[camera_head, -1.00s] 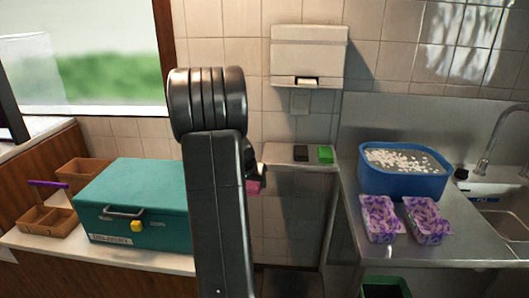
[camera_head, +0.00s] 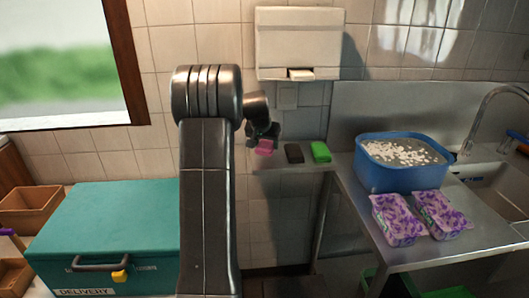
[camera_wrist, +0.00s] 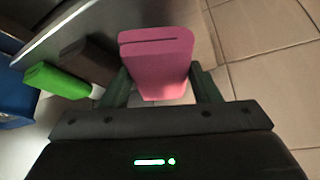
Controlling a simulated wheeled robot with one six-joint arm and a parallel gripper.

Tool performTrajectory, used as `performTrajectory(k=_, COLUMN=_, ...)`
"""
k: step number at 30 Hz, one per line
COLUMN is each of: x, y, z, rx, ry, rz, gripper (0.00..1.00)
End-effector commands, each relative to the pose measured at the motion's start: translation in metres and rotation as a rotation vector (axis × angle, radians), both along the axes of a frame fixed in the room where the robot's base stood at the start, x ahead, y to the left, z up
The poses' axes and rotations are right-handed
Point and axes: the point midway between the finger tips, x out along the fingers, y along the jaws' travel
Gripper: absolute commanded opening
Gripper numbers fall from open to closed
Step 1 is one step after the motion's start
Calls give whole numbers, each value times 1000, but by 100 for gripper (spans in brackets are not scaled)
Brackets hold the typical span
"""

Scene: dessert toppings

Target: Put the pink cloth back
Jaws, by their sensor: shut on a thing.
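The pink cloth (camera_head: 264,147) is a small folded block between the jaws of my gripper (camera_head: 262,136). In the wrist view the pink cloth (camera_wrist: 156,62) stands out in front of the two dark green fingers, and my gripper (camera_wrist: 160,92) is shut on it. In the head view it is at the left end of a small metal shelf (camera_head: 288,160) on the tiled wall. I cannot tell whether the cloth touches the shelf. A black cloth (camera_head: 294,153) and a green cloth (camera_head: 320,152) lie on the shelf to its right.
A white dispenser (camera_head: 300,45) hangs above the shelf. To the right, a steel counter (camera_head: 385,252) holds a blue tub (camera_head: 400,178) and two purple-patterned packs (camera_head: 397,220). A teal delivery box (camera_head: 105,225) stands at the left. My arm hides part of the wall.

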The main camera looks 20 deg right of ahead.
Motion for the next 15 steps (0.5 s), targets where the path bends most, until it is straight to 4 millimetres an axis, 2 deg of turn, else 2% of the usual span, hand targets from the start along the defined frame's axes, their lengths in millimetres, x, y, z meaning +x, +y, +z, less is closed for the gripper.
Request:
performTrajectory(k=9, x=0, y=0, z=-36, rx=1, ry=3, rz=0, gripper=34)
performTrajectory(k=15, x=0, y=0, z=-39, rx=-1, ry=-1, rz=0, gripper=34)
